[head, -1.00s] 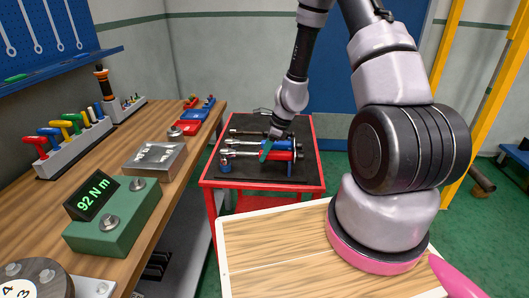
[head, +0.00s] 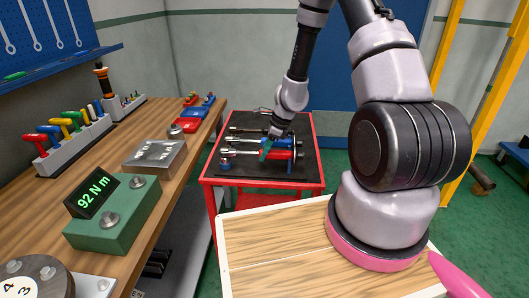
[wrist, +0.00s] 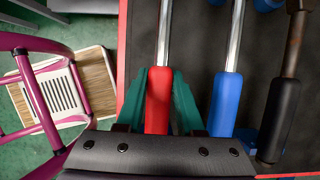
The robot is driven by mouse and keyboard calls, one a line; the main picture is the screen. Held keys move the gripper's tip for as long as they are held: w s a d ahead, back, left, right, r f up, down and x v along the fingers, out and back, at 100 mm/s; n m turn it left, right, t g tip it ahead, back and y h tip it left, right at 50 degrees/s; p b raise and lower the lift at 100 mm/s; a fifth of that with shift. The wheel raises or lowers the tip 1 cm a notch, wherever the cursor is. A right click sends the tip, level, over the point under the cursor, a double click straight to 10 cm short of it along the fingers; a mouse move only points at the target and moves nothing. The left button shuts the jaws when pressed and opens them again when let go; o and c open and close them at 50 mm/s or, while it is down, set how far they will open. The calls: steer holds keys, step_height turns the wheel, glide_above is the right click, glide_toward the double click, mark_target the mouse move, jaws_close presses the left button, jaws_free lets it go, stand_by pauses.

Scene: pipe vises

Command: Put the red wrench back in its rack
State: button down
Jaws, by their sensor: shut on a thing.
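The red wrench (head: 277,154) is in my gripper (head: 265,150), over the black top of the red cart in the head view. In the wrist view its red handle (wrist: 159,98) lies between the green fingers of my gripper (wrist: 160,92), which are shut on it. Its steel shaft (wrist: 164,35) runs away to the top edge. A wrench with a blue handle (wrist: 226,103) lies to its right, apart from it. Small blue supports (head: 225,164) stand on the cart and look like the rack. I cannot tell whether the red wrench touches them.
A dark-handled wrench (wrist: 281,115) lies beyond the blue one. The red cart (head: 312,188) has a rim around its top. The wooden workbench (head: 133,150) at left carries a green torque display (head: 112,215) reading 92 N m and several tools.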

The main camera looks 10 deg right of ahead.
steer(key=shift+c, duration=2.3)
jaws_free()
steer(key=shift+f, duration=0.1)
steer(key=v, duration=1.1)
steer(key=s+a+r+n+t, duration=0.1)
steer(key=s+r+n, duration=0.3)
steer(key=r, duration=0.7)
steer(key=s+r+n+t, duration=0.15)
steer(key=r+n, duration=0.35)
steer(key=r, duration=0.6)
steer(key=s+d+r+n+t+h, duration=0.2)
steer(key=s+r+n, duration=0.6)
steer(key=s+r, duration=0.4)
steer(key=s+d+t, duration=0.1)
steer(key=s, duration=0.2)
steer(key=shift+s+n, duration=0.3)
steer(key=shift+n, duration=0.1)
